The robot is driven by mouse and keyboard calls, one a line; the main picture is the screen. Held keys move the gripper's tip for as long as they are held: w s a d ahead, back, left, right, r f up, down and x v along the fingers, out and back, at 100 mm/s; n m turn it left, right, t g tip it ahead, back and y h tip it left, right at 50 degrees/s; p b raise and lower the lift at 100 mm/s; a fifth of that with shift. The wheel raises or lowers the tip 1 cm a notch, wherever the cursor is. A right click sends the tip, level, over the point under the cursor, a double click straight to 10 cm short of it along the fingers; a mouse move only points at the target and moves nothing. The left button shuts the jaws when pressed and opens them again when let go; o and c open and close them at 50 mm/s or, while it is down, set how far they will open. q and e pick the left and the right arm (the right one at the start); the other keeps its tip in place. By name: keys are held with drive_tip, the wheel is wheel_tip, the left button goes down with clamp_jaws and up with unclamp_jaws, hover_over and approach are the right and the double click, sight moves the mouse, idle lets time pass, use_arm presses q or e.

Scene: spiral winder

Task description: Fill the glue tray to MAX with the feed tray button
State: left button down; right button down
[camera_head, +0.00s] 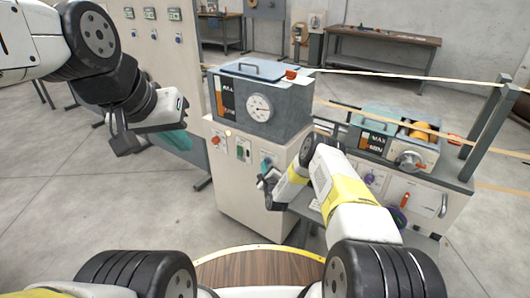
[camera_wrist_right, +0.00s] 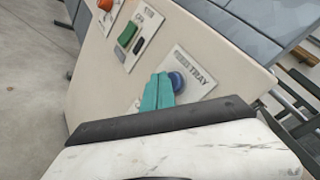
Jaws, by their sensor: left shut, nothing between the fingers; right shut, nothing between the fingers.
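The FEED TRAY button (camera_wrist_right: 177,82) is a round blue button on a labelled plate on the cream cabinet, seen in the right wrist view. My right gripper (camera_wrist_right: 160,78) is shut and empty, its teal fingertips beside the button's left edge; I cannot tell whether they touch it. In the head view my right gripper (camera_head: 266,163) is at the cabinet front and covers the button. What looks like the glue tray (camera_head: 362,116), with a MAX gauge (camera_head: 374,142) and yellow roller, is at right; its level is too small to read. My left gripper (camera_head: 174,139) is shut and empty, away from the cabinet.
A grey tank (camera_head: 282,101) with a dial and its own MAX gauge tops the cabinet (camera_head: 240,188). Green (camera_wrist_right: 127,35) and orange (camera_wrist_right: 105,4) controls lie left of the button. Pale strips run above the tray unit.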

drive_tip(key=shift+w+d, duration=0.3)
drive_tip(key=shift+w, duration=0.05)
idle(2.6)
drive_tip(key=shift+s, duration=0.1)
idle(1.2)
drive_tip(key=shift+s+a, duration=0.5)
drive_tip(key=shift+s, duration=0.1)
drive_tip(key=shift+s+a, duration=0.75)
drive_tip(key=shift+s, duration=0.3)
drive_tip(key=shift+s+a, duration=0.75)
drive_tip(key=shift+s, duration=0.25)
